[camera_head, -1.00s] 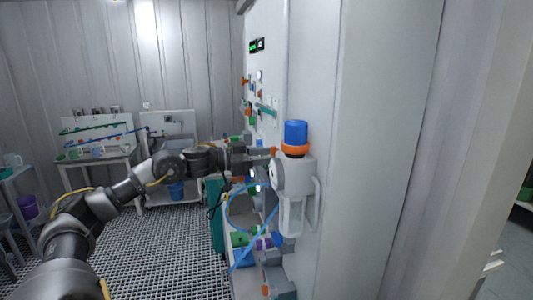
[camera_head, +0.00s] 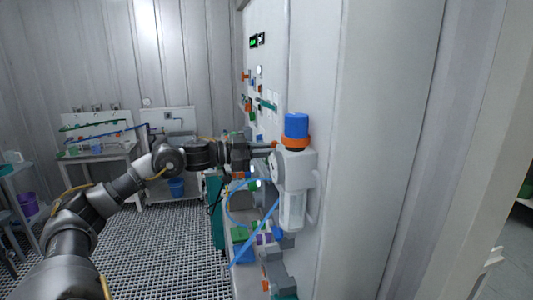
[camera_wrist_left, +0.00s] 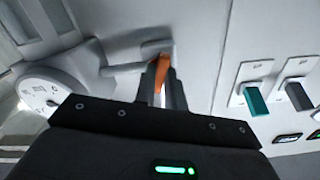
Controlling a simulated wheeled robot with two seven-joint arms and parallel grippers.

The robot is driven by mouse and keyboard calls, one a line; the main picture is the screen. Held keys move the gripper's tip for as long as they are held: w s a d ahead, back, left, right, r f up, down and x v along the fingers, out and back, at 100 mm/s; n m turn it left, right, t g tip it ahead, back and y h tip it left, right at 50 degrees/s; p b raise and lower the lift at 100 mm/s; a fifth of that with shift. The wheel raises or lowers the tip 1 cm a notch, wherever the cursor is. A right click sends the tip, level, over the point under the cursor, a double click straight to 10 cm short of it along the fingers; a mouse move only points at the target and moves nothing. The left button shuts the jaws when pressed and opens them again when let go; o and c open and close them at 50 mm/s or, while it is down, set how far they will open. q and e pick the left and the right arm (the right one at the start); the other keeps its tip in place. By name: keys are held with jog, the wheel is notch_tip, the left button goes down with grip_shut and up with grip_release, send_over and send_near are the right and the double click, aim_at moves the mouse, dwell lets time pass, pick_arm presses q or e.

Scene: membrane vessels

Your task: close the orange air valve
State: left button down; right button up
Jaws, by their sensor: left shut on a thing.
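The orange air valve (camera_wrist_left: 162,61) shows in the left wrist view as a small orange handle between my left fingers, close to a grey pipe on the white panel. My left gripper (camera_wrist_left: 160,80) is shut on this handle. In the head view my left gripper (camera_head: 262,148) reaches from the left to the panel, just left of the white filter unit (camera_head: 296,170) with its blue knob and orange ring. The valve itself is hidden there by the gripper and the filter unit. My right gripper is not in view.
A teal valve handle (camera_wrist_left: 255,100) and a grey one (camera_wrist_left: 298,95) sit to the right on the panel. A round gauge (camera_wrist_left: 38,92) is at the left. Blue hoses (camera_head: 262,225) hang below the gripper. The grated floor (camera_head: 170,250) is clear.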

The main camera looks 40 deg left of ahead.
pick_arm(q)
jog(key=shift+m+b, duration=2.2)
jog(key=shift+m, duration=4.7)
jog(key=shift+f, duration=0.1)
jog(key=c, duration=1.5)
grip_release()
jog(key=shift+o, duration=0.2)
jog(key=shift+s, duration=0.1)
